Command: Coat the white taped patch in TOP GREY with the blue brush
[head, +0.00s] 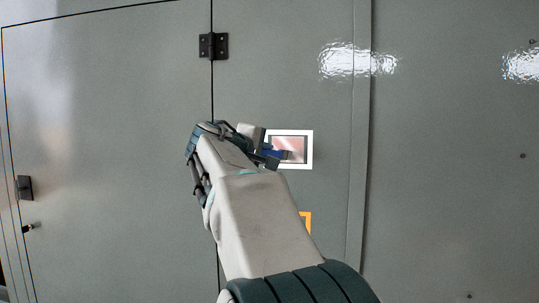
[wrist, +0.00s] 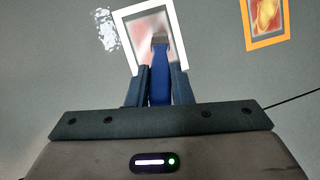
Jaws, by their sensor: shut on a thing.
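The white taped patch (head: 310,150) is on the grey upright panel, right of the door seam. Inside its white tape frame (wrist: 128,40) the surface looks pinkish-red and pale, with grey along parts of the edge. My gripper (head: 270,158) is at the patch's left side and covers its lower left. In the wrist view my gripper (wrist: 160,88) is shut on the blue brush (wrist: 159,78), which also shows in the head view (head: 273,154). The brush tip lies over the inside of the patch; I cannot tell whether it touches. No TOP GREY paint container shows.
An orange-framed patch (head: 308,217) sits below, partly hidden by my arm; the wrist view shows its red and yellow inside (wrist: 266,16). A black hinge (head: 213,46) juts out above. A vertical panel edge (head: 362,150) runs to the right.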

